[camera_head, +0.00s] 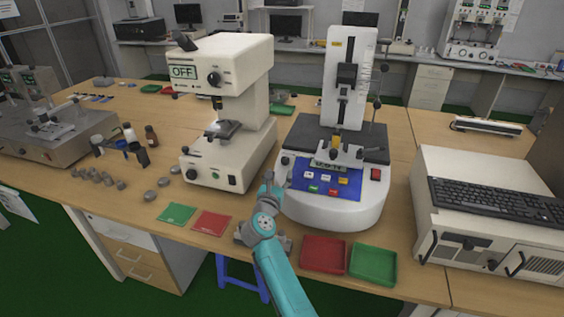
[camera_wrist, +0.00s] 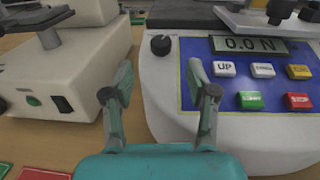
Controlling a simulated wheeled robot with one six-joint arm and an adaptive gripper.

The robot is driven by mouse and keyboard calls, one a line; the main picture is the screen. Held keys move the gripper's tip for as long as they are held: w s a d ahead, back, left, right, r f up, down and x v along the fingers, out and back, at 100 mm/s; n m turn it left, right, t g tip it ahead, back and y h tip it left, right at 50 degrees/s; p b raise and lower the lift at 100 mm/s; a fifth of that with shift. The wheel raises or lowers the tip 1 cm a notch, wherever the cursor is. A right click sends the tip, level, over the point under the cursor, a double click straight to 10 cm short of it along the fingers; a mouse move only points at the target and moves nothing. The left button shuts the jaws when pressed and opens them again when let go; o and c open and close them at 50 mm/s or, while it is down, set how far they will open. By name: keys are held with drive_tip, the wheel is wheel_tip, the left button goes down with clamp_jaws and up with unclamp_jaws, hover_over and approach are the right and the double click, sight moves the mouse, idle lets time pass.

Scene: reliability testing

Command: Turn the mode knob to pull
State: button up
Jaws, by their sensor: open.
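A small black knob (camera_wrist: 160,45) sits at the upper left of the white force tester's front (camera_head: 335,205), beside its blue panel and the display reading 0.0 N (camera_wrist: 248,45). The knob has a light pointer mark, but I cannot read any mode label. My gripper (camera_wrist: 159,78) is open and empty. In the wrist view, the knob appears between and beyond the two fingertips, apart from both. In the head view, my gripper (camera_head: 277,183) is at the tester's front left corner, where the knob is hard to make out.
A white hardness tester (camera_head: 235,155) stands close on the left, with its own knobs and an OFF display. Red (camera_head: 324,254) and green (camera_head: 373,264) trays lie at the table's front edge. Several coloured buttons (camera_wrist: 263,70) sit right of the knob. A keyboard lies on a white case (camera_head: 470,215) at right.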

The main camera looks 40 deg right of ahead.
sight(285, 160)
drive_tip(key=x, duration=0.8)
drive_tip(key=shift+w+d, duration=0.15)
clamp_jaws()
